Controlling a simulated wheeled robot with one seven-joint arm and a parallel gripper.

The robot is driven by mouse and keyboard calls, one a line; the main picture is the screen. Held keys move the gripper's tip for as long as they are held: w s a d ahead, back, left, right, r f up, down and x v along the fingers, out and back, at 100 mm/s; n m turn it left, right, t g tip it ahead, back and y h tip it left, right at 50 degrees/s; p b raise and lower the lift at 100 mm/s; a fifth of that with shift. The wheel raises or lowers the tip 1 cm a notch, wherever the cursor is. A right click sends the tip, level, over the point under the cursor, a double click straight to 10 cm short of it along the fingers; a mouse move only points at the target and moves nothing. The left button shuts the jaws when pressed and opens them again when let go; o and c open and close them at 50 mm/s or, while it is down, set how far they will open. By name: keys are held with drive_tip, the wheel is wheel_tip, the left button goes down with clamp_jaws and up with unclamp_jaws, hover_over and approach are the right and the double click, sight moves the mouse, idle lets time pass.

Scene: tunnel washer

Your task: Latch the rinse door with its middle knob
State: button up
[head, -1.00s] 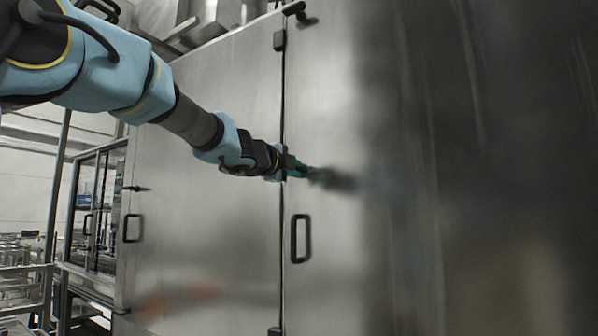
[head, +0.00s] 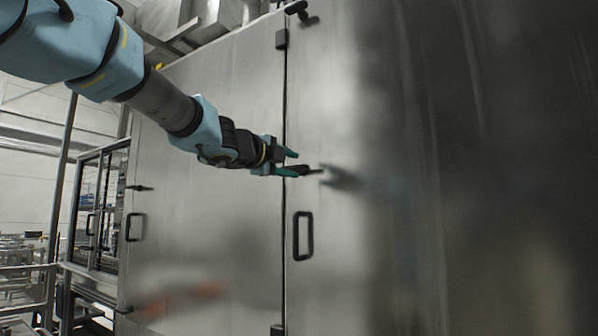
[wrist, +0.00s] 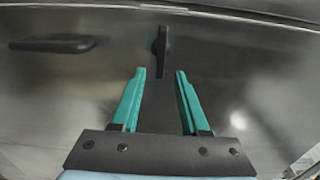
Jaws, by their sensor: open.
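The dark middle knob (head: 308,170) sits on the steel door panel (head: 326,120) right of the vertical seam, above a black pull handle (head: 302,236). In the head view it points roughly sideways, its left end partly hidden by my fingers. My gripper (head: 293,163) is open, its teal fingers apart, just left of the knob. In the wrist view the knob (wrist: 161,46) stands centred ahead of my gripper (wrist: 160,72), its near end between the fingertips with gaps on both sides. No label shows which door is the rinse door.
Another dark knob (head: 300,9) is high on the right panel. The left steel panel (head: 220,235) has its own handle (head: 135,227) and small latch (head: 139,188). The pull handle also shows left in the wrist view (wrist: 55,44). A glazed frame (head: 100,210) stands at far left.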

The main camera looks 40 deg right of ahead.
drive_tip(key=v, duration=0.5)
drive_tip(key=shift+a, duration=0.35)
drive_tip(key=shift+f, duration=0.1)
